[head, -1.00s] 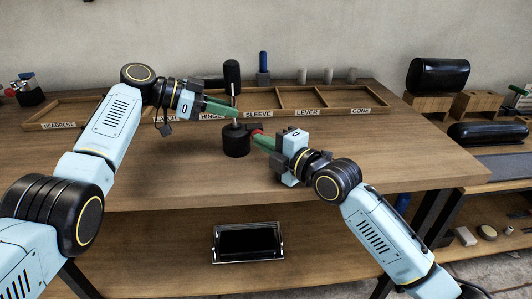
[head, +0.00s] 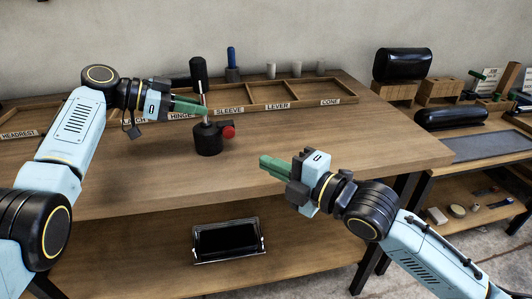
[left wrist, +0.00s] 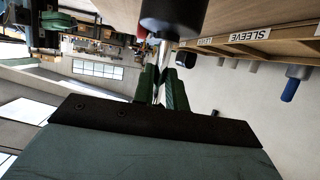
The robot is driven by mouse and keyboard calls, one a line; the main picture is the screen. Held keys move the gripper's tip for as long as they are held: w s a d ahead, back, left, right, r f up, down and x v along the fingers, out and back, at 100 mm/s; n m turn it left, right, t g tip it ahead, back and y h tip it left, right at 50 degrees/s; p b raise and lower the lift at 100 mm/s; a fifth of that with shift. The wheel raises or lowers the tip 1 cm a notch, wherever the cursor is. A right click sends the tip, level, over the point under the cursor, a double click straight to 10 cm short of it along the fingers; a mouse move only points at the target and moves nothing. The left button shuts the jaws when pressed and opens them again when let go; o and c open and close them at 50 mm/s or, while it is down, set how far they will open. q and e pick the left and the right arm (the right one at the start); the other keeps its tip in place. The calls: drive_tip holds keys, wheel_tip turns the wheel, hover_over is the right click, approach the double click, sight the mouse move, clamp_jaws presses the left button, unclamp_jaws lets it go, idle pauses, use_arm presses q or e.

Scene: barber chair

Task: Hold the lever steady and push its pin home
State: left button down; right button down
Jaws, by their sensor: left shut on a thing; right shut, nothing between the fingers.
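The lever (head: 198,71) has a black handle on a thin silver rod and stands nearly upright in a round black base (head: 208,142) on the bench. My left gripper (head: 205,107) is shut on the lever's rod, between handle and base. The rod and the base (left wrist: 172,12) also show in the left wrist view, at the top. The red-headed pin (head: 228,131) sits at the base's right side, its head close against it; any shaft is hidden. My right gripper (head: 264,164) is shut and empty, apart from the pin, to its right and nearer the front.
A wooden tray (head: 290,105) with labelled compartments lies along the back of the bench. A blue-topped part (head: 231,60) and several grey cylinders stand behind it. A metal tray (head: 228,242) is on the lower shelf. The bench right of the base is clear.

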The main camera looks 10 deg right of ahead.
use_arm(q)
drive_tip(key=shift+r, duration=0.1)
drive_tip(key=c, duration=1.3)
unclamp_jaws()
drive_tip(key=shift+c, duration=0.2)
drive_tip(key=shift+a, duration=0.1)
